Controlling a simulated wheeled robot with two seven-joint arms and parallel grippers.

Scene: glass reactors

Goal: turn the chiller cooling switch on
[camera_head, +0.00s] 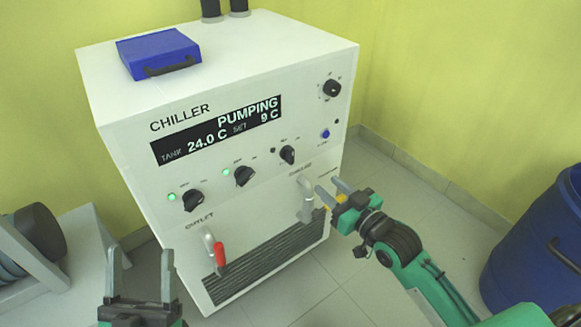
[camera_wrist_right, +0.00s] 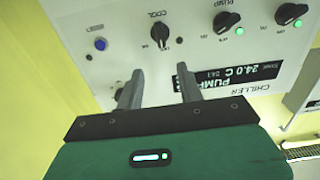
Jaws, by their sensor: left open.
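The white chiller (camera_head: 130,110) stands ahead of me, its display (camera_head: 217,130) reading PUMPING, tank 24.0 C, set 9 C. The black cooling switch (camera_head: 287,155) is the rightmost of the three knobs in a row. Its small lamp (camera_head: 272,150) is dark. In the right wrist view, upside down, the cooling switch (camera_wrist_right: 160,31) lies beyond the fingertips, labelled COOL. My right gripper (camera_head: 329,187) is open and empty, in front of the panel, below and right of that switch in the head view. My left gripper (camera_head: 140,270) is open and empty at the lower left.
The pump knob (camera_head: 244,176) and the leftmost knob (camera_head: 193,200) have lit green lamps. Another dial (camera_head: 332,88) and a blue button (camera_head: 325,134) are farther right. A red-handled valve (camera_head: 219,252) is below. A blue barrel (camera_head: 530,240) stands at right.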

